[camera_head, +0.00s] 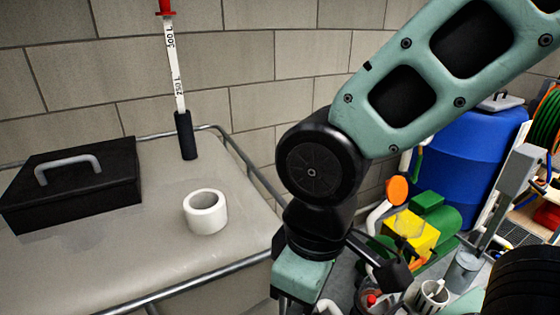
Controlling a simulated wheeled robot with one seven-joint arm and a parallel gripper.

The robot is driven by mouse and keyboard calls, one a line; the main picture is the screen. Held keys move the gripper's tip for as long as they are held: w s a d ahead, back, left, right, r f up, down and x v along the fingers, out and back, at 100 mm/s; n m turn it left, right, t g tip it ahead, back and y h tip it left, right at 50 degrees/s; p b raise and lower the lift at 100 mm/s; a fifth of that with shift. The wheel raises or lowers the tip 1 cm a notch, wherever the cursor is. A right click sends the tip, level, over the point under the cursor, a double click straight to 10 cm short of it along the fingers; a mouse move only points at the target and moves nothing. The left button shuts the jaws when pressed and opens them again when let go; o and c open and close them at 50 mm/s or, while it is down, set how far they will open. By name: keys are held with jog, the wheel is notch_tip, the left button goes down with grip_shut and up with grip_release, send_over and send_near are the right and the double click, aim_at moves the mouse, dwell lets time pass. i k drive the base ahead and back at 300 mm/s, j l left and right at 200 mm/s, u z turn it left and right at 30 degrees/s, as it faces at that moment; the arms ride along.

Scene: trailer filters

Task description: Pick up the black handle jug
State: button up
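I cannot clearly make out a jug with a black handle. A small white cup-like container (432,297) at the lower right has something dark at its top; I cannot tell whether it is the jug. A grey cylindrical vessel (463,270) stands close to it. My arm comes down from the upper right to a black joint and a teal link at the bottom centre. My gripper's fingers are not visible. My arm hides part of the floor area behind it.
A pale tank top (105,262) with a metal rail carries a black case (75,190), a white ring (205,211) and an upright dipstick (186,135). A blue barrel (462,150), a green-and-yellow machine (410,232) and a black tyre (525,285) crowd the right.

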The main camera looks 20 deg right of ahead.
aim_at(467, 261)
jog(key=z, duration=1.8)
